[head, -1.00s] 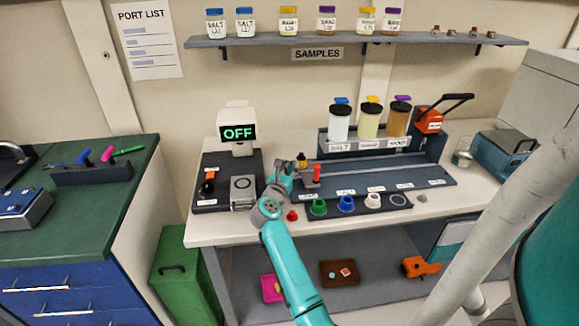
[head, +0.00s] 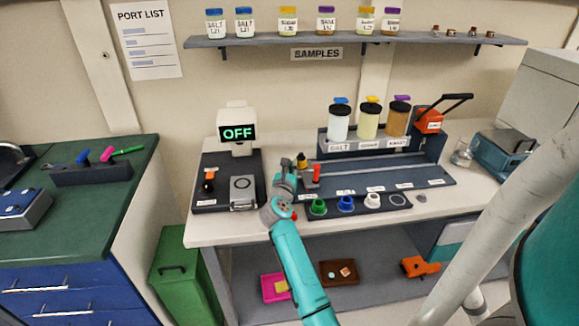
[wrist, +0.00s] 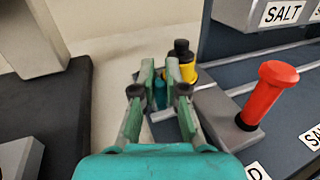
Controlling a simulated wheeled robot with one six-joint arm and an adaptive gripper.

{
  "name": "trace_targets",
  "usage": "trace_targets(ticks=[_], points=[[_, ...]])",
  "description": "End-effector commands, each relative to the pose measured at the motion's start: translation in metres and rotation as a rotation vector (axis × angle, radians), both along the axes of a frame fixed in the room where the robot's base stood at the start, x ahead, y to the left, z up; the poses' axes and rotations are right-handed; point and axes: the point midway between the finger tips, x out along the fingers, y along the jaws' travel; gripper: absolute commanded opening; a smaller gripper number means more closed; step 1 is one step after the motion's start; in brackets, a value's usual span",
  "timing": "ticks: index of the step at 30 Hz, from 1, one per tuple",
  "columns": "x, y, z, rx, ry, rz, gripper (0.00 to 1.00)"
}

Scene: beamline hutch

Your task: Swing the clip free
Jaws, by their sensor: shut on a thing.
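My gripper (head: 286,172) is low over the bench at the left end of the grey rail plate (head: 375,185). In the wrist view its fingers (wrist: 161,85) are close together on a small teal piece (wrist: 160,95), which I take to be the clip; the fingers hide most of it. Just behind the fingertips stands a yellow post with a black top (wrist: 183,60). A red knob (wrist: 268,92) stands upright on a grey block to the right, apart from my fingers. In the head view this red knob (head: 316,172) is right of my gripper.
A device reading OFF (head: 238,140) stands to the left on a dark base. Coloured rings (head: 345,203) line the front of the plate. Lidded jars (head: 369,120) labelled SALT and others stand behind. An orange device with a black lever (head: 430,120) is at the back right.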

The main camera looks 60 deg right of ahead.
Motion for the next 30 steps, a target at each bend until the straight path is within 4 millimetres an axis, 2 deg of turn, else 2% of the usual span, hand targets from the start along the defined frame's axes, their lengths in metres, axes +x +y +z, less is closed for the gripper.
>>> trace_targets(ticks=[7,17,18,20,30], points=[[-0.0042,-0.0025,-0.0005,0.0,0.0,0.082,0.0],[-0.0038,-0.002,-0.0003,-0.001,0.0,0.09,0.0],[-0.0038,-0.002,-0.0003,-0.001,0.0,0.09,0.22],[-0.0037,-0.002,-0.0002,-0.001,0.0,0.09,0.37],[-0.0043,-0.0007,-0.0002,-0.001,0.0,0.089,0.38]])
